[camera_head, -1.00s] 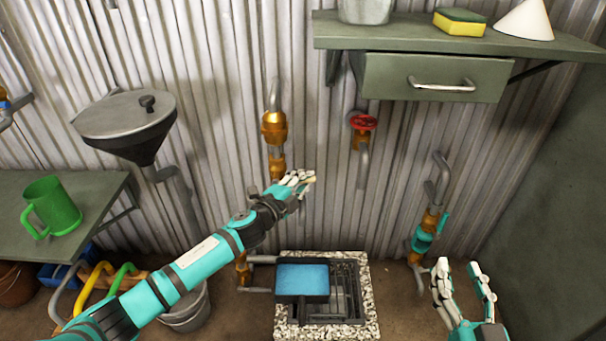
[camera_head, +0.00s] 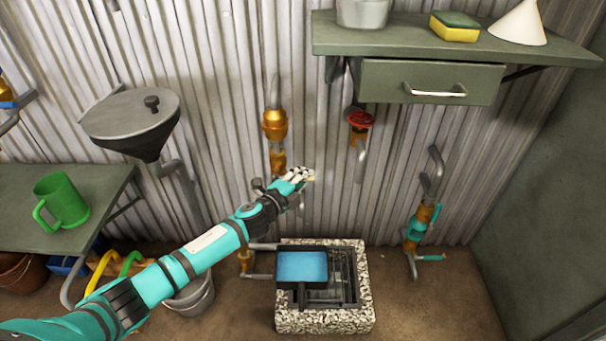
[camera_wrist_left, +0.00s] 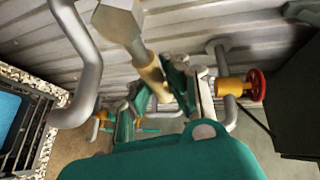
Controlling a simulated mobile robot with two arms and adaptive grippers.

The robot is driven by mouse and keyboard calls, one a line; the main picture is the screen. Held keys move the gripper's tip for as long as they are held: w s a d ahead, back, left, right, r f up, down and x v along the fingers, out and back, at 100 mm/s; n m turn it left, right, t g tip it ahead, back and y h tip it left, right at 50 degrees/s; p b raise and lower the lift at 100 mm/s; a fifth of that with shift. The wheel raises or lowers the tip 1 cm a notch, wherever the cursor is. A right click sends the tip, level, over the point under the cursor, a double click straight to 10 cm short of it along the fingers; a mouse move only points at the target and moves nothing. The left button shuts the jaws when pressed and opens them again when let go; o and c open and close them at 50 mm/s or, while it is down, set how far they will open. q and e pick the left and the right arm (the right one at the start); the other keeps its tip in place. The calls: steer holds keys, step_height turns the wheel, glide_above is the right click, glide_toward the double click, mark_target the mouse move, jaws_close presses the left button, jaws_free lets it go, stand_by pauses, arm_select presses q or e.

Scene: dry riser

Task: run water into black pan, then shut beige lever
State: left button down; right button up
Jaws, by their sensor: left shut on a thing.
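The black pan (camera_head: 302,286) sits on the drain grate and holds blue water; part of it shows at the left edge of the left wrist view. My left gripper (camera_head: 301,178) is at the wall pipe above and behind the pan. It is shut on the beige lever (camera_wrist_left: 150,76), whose pale tip just shows beyond the fingers in the head view. In the left wrist view the lever runs between the fingers from a grey fitting (camera_wrist_left: 120,22). A bent grey spout (camera_wrist_left: 82,75) is beside it; I see no clear stream. My right gripper is out of view.
A stone-rimmed drain (camera_head: 365,300) stands under the pan. A red-wheeled valve (camera_head: 360,120) and a teal-handled tap (camera_head: 418,225) are to the right. A shelf with a drawer (camera_head: 430,82) overhangs the wall. A bucket (camera_head: 192,295) stands left; floor at right is clear.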

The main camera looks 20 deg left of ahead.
arm_select(q)
steer(key=shift+a, duration=0.1)
steer(key=c, duration=1.3)
jaws_free()
steer(key=shift+f, duration=0.1)
steer(key=shift+o, duration=0.2)
steer(key=v, duration=1.2)
